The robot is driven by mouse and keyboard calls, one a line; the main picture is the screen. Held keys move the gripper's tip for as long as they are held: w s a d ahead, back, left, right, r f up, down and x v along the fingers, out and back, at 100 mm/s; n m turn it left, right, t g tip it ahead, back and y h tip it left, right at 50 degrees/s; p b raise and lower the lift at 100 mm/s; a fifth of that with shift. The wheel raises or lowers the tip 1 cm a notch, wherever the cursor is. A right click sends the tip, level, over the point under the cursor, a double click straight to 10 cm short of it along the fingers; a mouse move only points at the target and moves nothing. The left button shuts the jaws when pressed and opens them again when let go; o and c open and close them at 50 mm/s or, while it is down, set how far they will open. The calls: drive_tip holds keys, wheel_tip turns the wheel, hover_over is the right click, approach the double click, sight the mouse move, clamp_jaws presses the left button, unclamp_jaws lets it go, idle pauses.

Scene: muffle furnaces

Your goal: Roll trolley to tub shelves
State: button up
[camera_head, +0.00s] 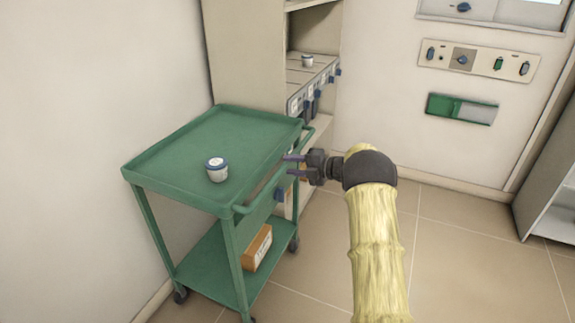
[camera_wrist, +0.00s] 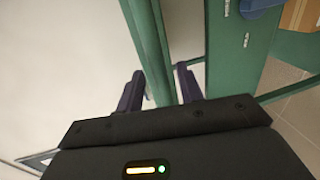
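The green trolley (camera_head: 200,150) stands left of centre, with a push handle (camera_head: 262,187) along its right side. On its top tray sits a small white tub with a dark blue rim (camera_head: 216,170). My gripper (camera_head: 291,166) is at the handle, with its fingers apart. In the wrist view, the two dark fingers (camera_wrist: 158,90) stand on either side of a green bar (camera_wrist: 148,45), with narrow gaps showing; contact is hard to tell. Beige shelves (camera_head: 250,60) stand behind the trolley; a similar small tub (camera_head: 307,61) sits on a surface there.
A brown box (camera_head: 257,248) lies on the trolley's lower shelf. Walls stand close at the left and back. A wall panel with knobs (camera_head: 478,61) and a green-and-white wall box (camera_head: 462,109) are at upper right. A grey cabinet (camera_head: 550,185) is at far right. Tiled floor between is clear.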

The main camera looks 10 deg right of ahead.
drive_tip(key=p+v, duration=0.1)
drive_tip(key=v, duration=1.4)
